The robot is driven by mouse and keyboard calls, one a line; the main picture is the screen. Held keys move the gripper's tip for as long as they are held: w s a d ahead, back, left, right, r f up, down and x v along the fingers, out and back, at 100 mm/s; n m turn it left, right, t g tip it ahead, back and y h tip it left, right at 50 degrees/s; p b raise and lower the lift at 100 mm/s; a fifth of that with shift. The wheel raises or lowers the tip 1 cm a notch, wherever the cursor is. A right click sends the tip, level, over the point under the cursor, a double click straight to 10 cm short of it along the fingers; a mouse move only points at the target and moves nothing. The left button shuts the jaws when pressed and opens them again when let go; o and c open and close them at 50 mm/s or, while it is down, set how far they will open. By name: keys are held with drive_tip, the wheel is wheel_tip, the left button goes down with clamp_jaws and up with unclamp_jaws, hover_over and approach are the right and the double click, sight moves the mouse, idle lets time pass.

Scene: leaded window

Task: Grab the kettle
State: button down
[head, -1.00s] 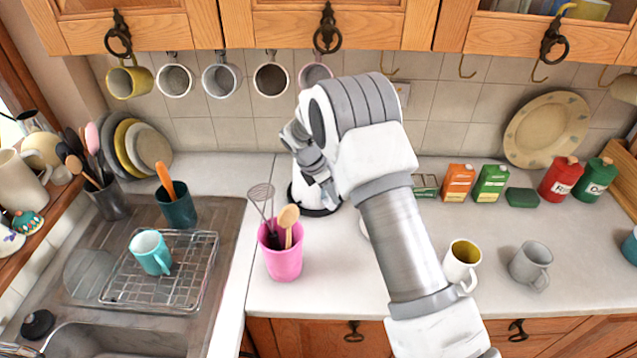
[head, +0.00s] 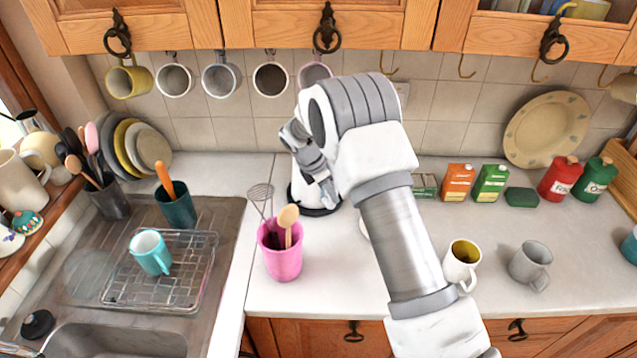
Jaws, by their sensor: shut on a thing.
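The kettle (head: 302,194) stands on the counter near the back wall. It is white with a dark base ring, and my arm hides most of it. My gripper (head: 328,190) is at the kettle, in front of its upper part. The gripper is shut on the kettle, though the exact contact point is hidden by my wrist. The kettle looks upright, with its base at counter level.
A pink utensil pot (head: 283,258) stands close by at the front left. Mugs (head: 461,262) stand to the right of my arm. More mugs hang on hooks (head: 271,78) above. A dish rack (head: 160,280) is at the left.

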drive_tip(key=shift+w+r, duration=0.15)
drive_tip(key=shift+r, duration=0.2)
